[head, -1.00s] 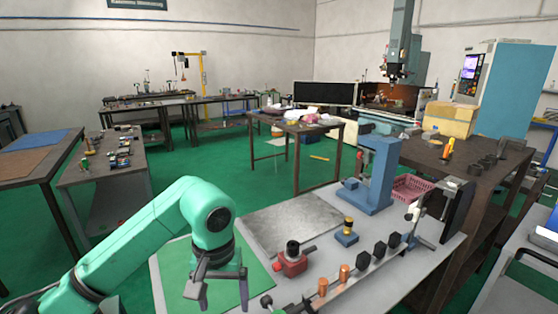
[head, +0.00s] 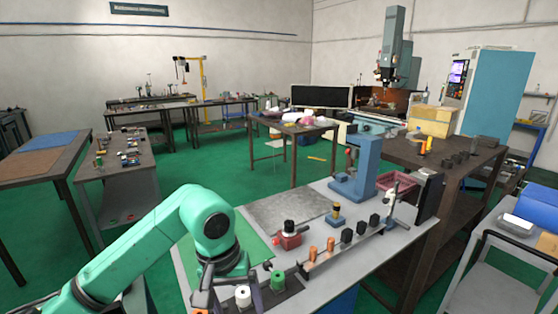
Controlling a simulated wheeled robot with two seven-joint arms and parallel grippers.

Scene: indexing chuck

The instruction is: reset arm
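My green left arm comes in from the lower left, and its dark gripper (head: 228,296) hangs over the near left part of the grey bench (head: 415,240). Its fingers are spread apart; the tips are near the bottom edge of the picture. A white cylinder (head: 243,296) shows beside the right finger; I cannot tell whether they touch. A green cylinder (head: 277,282) stands to its right. A red fixture with a black top (head: 289,236) and a blue block with a yellow and black piece (head: 335,215) stand farther back. My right gripper is out of view.
A rail carries two copper cylinders (head: 313,253) and several black blocks (head: 347,236). A blue press (head: 355,170) stands at the back of the bench. A metal plate (head: 285,208) and green mat (head: 250,242) are bare in places. A trolley (head: 505,260) stands at right.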

